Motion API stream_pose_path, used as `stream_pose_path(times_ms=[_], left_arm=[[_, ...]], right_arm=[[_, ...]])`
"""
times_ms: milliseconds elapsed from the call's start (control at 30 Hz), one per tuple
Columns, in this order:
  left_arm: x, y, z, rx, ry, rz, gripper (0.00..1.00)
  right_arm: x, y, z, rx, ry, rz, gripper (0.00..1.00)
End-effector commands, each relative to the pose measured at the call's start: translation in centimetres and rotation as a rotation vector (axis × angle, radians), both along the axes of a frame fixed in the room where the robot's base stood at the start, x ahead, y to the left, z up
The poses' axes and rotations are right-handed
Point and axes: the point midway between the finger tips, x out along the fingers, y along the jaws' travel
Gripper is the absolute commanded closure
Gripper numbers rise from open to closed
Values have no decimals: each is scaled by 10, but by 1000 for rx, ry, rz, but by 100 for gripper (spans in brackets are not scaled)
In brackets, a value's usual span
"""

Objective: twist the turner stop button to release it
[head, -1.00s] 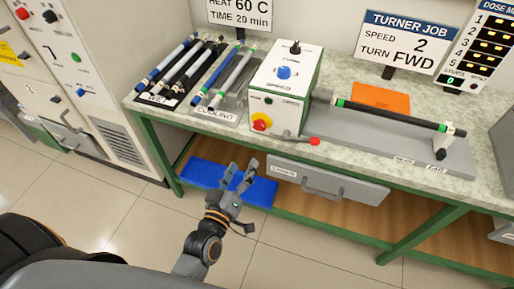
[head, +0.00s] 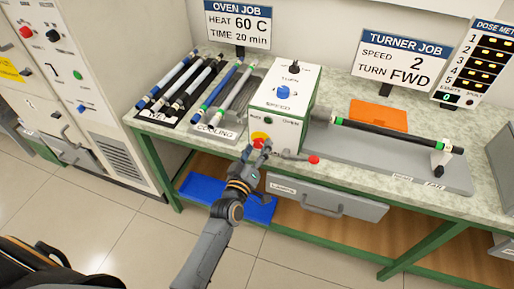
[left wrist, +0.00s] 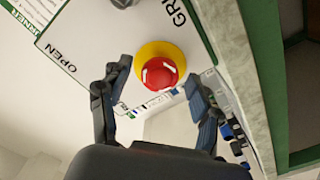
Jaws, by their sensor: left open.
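The turner (head: 284,97) is a white and green box on the bench, with a blue speed knob (head: 283,93) and a black knob (head: 294,67) on top. Its red stop button (left wrist: 160,73) sits on a yellow collar (left wrist: 172,50) on the front face, with white marks on the red cap. In the head view the button (head: 257,139) is partly hidden by my left gripper (head: 257,149). In the left wrist view my left gripper (left wrist: 158,88) is open, its fingers either side of and just short of the button. I cannot tell any contact. My right gripper is not in view.
A lever with a red tip (head: 314,160) juts out right of the button. A rod (head: 390,134) lies in the turner over a grey bed. More rods lie on the cooling rack (head: 229,130) at left. A drawer (head: 325,200) is below the bench top.

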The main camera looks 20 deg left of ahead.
Motion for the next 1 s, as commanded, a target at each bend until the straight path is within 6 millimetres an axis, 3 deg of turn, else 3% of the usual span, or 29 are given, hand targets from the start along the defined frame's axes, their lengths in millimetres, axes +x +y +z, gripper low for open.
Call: stream_pose_path(times_ms=[267, 533, 1000], left_arm=[[1, 0, 0, 0, 0, 0, 39], [1, 0, 0, 0, 0, 0, 92], [1, 0, 1, 130, -3, 0, 92]], right_arm=[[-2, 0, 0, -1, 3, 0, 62], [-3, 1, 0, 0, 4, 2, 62], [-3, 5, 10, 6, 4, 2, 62]])
